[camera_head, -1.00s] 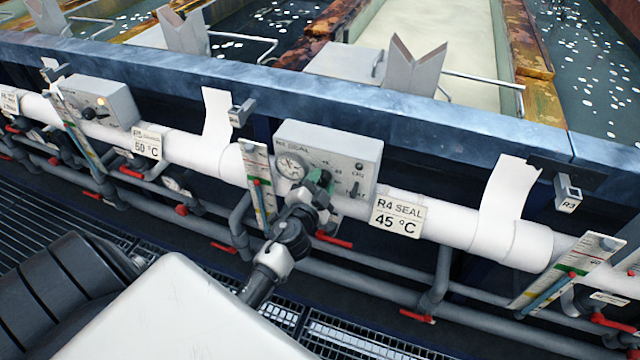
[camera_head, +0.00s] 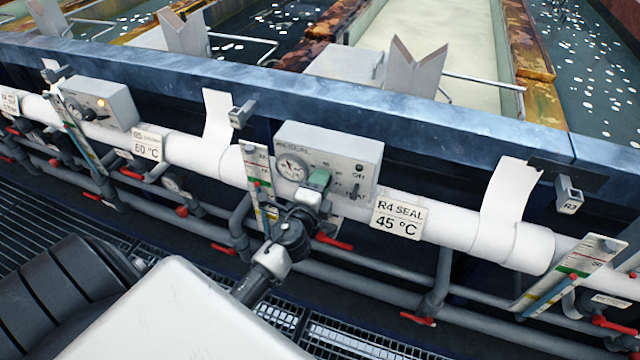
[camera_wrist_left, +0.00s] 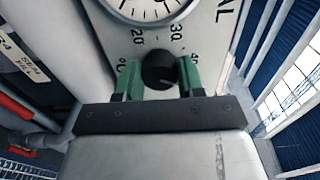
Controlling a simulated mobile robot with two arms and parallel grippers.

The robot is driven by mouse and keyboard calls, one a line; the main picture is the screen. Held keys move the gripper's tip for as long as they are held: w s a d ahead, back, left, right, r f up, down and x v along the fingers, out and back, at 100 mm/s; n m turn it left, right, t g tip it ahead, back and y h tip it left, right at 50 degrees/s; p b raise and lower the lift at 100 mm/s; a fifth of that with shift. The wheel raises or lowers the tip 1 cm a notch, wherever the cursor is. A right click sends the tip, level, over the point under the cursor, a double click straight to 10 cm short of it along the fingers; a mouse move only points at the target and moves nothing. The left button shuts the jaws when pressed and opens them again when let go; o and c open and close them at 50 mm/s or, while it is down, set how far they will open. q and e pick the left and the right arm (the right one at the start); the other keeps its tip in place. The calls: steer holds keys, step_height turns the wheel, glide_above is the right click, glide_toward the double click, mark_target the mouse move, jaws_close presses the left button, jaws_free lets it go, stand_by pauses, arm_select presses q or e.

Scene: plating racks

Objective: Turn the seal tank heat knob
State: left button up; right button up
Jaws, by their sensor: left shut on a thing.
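The R4 seal control box (camera_head: 328,160) is a grey box on the white pipe, with a dial gauge (camera_head: 291,168) on its left part. My left gripper (camera_head: 319,180) reaches the lower front of this box and hides the knob in the head view. In the left wrist view, the round black heat knob (camera_wrist_left: 158,70) sits below the gauge (camera_wrist_left: 150,8), within a number scale. The green fingers of my left gripper (camera_wrist_left: 159,78) are shut on the knob, one on each side. My right gripper is not in view.
A small switch (camera_head: 355,191) is right of the gripper on the box. The R4 SEAL 45 °C sign (camera_head: 397,218) hangs lower right. A strip gauge (camera_head: 260,185) stands close left. Red-handled valves (camera_head: 334,241) and pipes run below.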

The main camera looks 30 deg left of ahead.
arm_select(q)
steer(key=shift+m, duration=0.3)
steer(key=o, duration=0.9)
steer(key=b+v, duration=0.2)
steer(key=v, duration=0.8)
steer(key=shift+s, duration=0.4)
